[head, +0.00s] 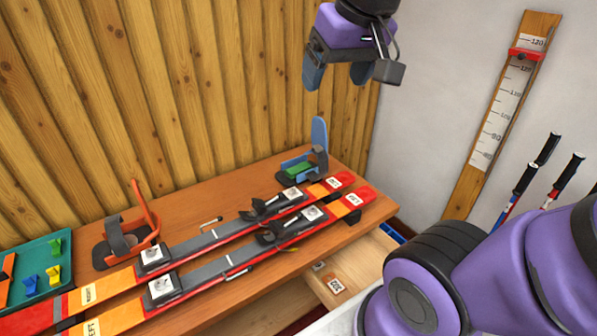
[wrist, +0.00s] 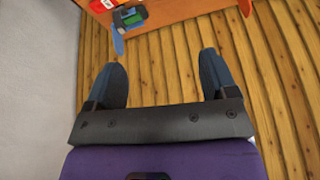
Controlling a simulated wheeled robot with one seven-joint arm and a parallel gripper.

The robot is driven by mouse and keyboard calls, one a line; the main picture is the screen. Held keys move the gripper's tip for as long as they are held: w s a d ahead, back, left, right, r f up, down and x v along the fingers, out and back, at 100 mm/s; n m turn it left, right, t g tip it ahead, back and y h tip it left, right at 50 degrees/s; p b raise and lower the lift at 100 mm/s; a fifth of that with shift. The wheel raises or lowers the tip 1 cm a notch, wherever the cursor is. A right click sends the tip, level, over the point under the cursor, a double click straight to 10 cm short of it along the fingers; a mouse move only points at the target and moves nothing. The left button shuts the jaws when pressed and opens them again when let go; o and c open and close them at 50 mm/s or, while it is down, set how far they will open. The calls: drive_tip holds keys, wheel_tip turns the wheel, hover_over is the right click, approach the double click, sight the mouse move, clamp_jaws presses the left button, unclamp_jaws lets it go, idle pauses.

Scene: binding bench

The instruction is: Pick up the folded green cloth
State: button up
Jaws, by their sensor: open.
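The folded green cloth (head: 299,170) appears as a small green patch in a blue holder (head: 318,135) with a tall upright back, at the far right end of the wooden bench. It also shows as a small green patch in the wrist view (wrist: 134,18), near the top. My gripper (head: 338,80) is high above the bench, up and to the right of the cloth and well apart from it. In the wrist view my gripper (wrist: 163,80) has its two blue fingers wide apart with nothing between them.
Two red and orange skis (head: 200,250) lie along the bench (head: 190,197). An orange holder (head: 140,235) and a teal tray (head: 45,250) are at the left. A drawer (head: 355,262) stands open at the front. The wooden wall (head: 200,90) rises close behind.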

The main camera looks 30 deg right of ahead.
drive_tip(key=w+d+r+m+g, duration=0.1)
drive_tip(key=w+d+r+m, duration=0.15)
drive_tip(key=w, duration=0.95)
drive_tip(key=m+g, duration=0.5)
drive_tip(key=m, duration=0.8)
hover_over(292, 170)
wheel_tip(292, 170, down, 50)
drive_tip(key=shift+m, duration=0.25)
wheel_tip(292, 170, down, 12)
drive_tip(key=shift+a+f, duration=0.1)
drive_tip(key=c, duration=0.6)
